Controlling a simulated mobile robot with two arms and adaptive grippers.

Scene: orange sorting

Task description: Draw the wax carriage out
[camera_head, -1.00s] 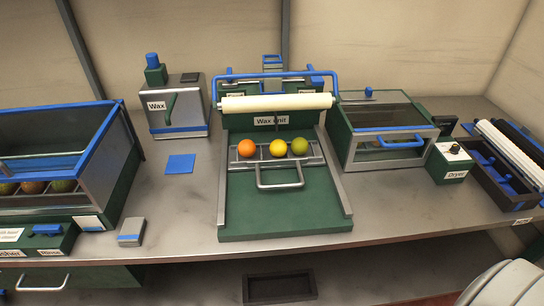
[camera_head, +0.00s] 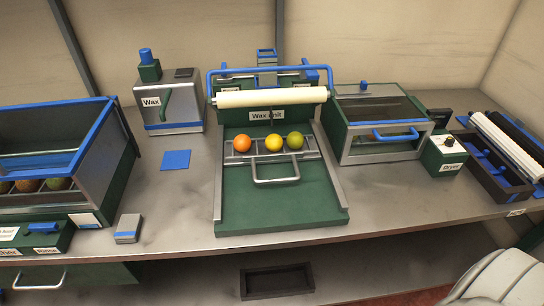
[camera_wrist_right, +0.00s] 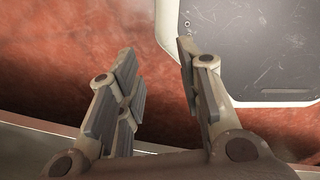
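The wax carriage (camera_head: 241,157) is a grey tray with a metal loop handle (camera_head: 276,182) at its front, on the green bed of the wax unit (camera_head: 277,208). An orange fruit (camera_head: 242,143), a yellow one (camera_head: 274,140) and a green one (camera_head: 295,140) sit in it in a row. The carriage is just in front of the white roller (camera_head: 271,97). My right gripper (camera_wrist_right: 160,80) is open and empty in the right wrist view, over a reddish floor, away from the carriage. My left gripper is not in view.
A wax tank (camera_head: 168,104) and a glass-walled washer (camera_head: 88,165) stand at left. The dryer (camera_head: 384,148) and a brush tray (camera_head: 497,177) stand at right. A blue pad (camera_head: 175,160) and a small grey block (camera_head: 128,228) lie left of the wax unit.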

